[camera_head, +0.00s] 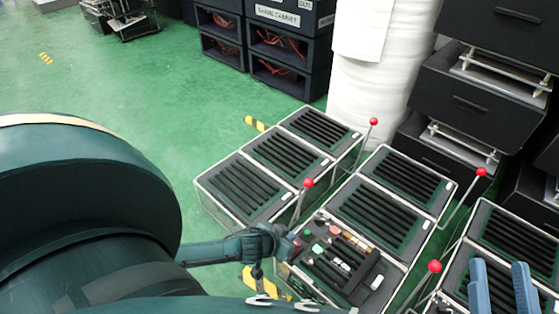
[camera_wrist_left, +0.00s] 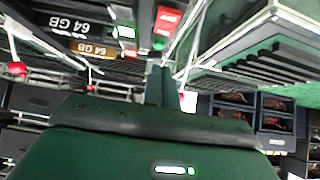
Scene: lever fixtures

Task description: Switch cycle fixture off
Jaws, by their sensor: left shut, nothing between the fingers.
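The fixtures are clear-sided boxes with dark slotted tops. One front fixture (camera_head: 345,270) carries a panel of small red and green parts and a memory module; I cannot read which box is the cycle fixture. Beside the boxes stand levers with a red ball (camera_head: 308,183), another red ball (camera_head: 374,121), a third (camera_head: 481,171) and a fourth (camera_head: 435,266). My left gripper (camera_head: 288,243) is shut and empty at that panel's left edge. In the left wrist view its fingers (camera_wrist_left: 162,84) point toward a red part (camera_wrist_left: 166,20); contact cannot be told. My right gripper (camera_head: 499,266) is open at the lower right.
Black drawer units (camera_head: 475,95) and a white wrapped column (camera_head: 365,75) stand behind the fixtures. Dark storage bins (camera_head: 290,50) stand at the back. Green floor (camera_head: 130,85) is clear at the upper left. My large arm link covers the lower left.

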